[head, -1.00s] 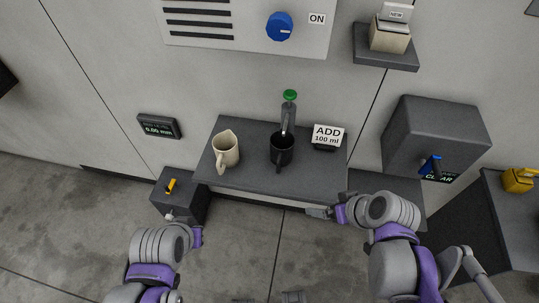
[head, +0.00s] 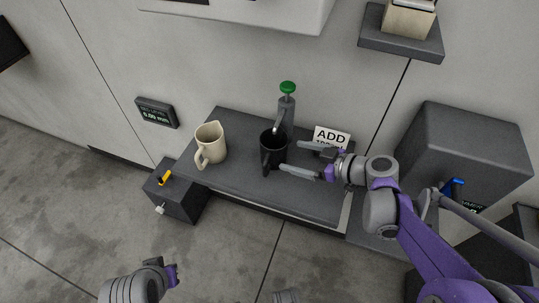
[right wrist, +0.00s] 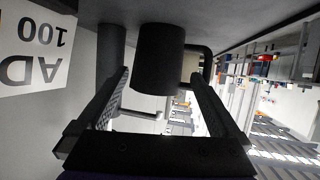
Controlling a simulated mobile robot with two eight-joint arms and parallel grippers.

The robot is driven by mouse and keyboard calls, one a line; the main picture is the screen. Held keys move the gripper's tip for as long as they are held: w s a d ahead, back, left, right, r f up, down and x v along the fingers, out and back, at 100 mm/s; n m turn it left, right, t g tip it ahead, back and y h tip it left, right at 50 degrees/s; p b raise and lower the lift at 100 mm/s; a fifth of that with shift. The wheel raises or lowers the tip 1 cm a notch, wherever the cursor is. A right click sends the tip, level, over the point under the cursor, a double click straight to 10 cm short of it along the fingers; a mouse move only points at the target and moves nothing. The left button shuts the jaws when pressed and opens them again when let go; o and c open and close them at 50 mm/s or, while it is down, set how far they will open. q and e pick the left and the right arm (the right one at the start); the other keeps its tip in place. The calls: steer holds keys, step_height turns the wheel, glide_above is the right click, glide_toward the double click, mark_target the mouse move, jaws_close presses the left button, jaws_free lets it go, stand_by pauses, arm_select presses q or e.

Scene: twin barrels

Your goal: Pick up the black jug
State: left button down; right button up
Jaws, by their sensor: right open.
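The black jug (head: 267,155) stands upright on the dark grey shelf (head: 235,178), under the spout of a grey dispenser (head: 288,112) with a green knob. Its handle faces the front. My right gripper (head: 297,158) is open just right of the jug, fingers pointing at it. In the right wrist view the jug (right wrist: 160,58) sits between the tips of my open right gripper (right wrist: 159,73), its handle to the right; I cannot tell whether either finger touches it. My left gripper (head: 170,272) is low at the left, away from the shelf; its jaws are unclear.
A cream jug (head: 211,144) stands left of the black jug. An "ADD" sign (head: 331,136) stands behind my right gripper; it also shows in the right wrist view (right wrist: 35,45). A dark box with a yellow lever (head: 176,198) is at the shelf's left. A grey cabinet (head: 460,150) is at the right.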

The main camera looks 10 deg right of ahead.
mark_target(285, 154)
steer(key=x, duration=0.3)
steer(key=shift+w+a+f, duration=0.15)
steer(key=shift+a, duration=0.1)
steer(key=shift+f+b+x, duration=0.15)
steer(key=shift+b+x, duration=0.25)
steer(key=shift+x, duration=0.95)
steer(key=shift+f+b+x, duration=0.15)
steer(key=shift+b+x, duration=0.25)
steer(key=shift+x, duration=0.95)
steer(key=shift+d, duration=0.2)
steer(key=c, duration=1.1)
steer(key=shift+r, duration=0.15)
